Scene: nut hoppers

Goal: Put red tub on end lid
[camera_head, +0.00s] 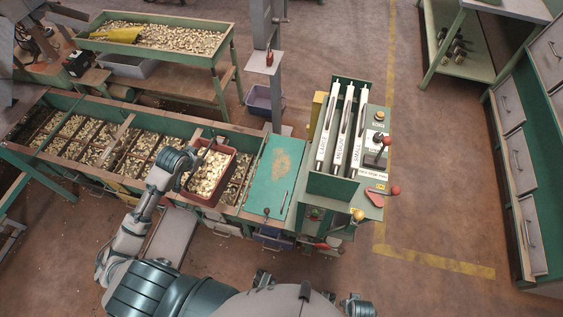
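The red tub (207,194), full of nuts, is at the centre left, over the right part of the long green hopper. It overlaps the hopper's front edge in the picture. My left gripper (198,163) is at the tub's left side and seems shut on it; the fingertips are partly hidden against the nuts and rim. The end lid (268,190) is a flat green panel with a worn tan patch, just right of the tub. Its top is clear apart from small handles near its front edge.
The long hopper (100,125) holds several compartments of nuts. Right of the lid stands a green rack (335,185) with white labelled channels and levers with red and yellow knobs. A second nut table (160,50) is behind. Open floor lies at right.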

